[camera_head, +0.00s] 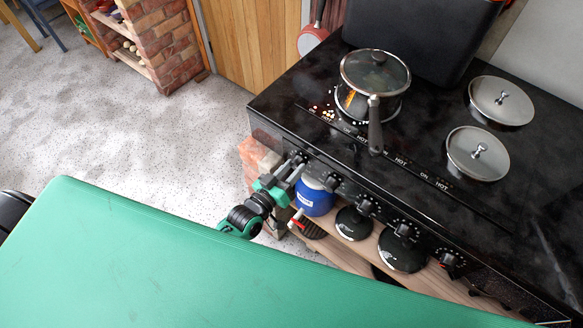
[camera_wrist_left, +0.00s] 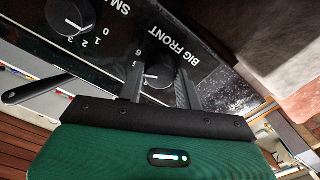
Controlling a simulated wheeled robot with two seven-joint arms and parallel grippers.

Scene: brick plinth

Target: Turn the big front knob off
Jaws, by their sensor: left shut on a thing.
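The big front knob (camera_wrist_left: 158,74) is a round black knob on the stove's front panel, with "BIG FRONT" printed beside it in the left wrist view. My left gripper (camera_head: 296,163) reaches the left end of the panel in the head view. In the wrist view its two fingers (camera_wrist_left: 161,82) stand on either side of this knob and are shut on it. The fingers cover part of the dial, so I cannot read the knob's setting. My right gripper is not in view.
A lidded pan (camera_head: 373,108) stands on the black stove (camera_head: 420,105), its handle towards the front. Two round metal burner covers (camera_head: 478,153) lie to its right. More knobs (camera_head: 365,204) line the panel. A blue container (camera_head: 314,198) sits on the wooden shelf below, close to my left gripper.

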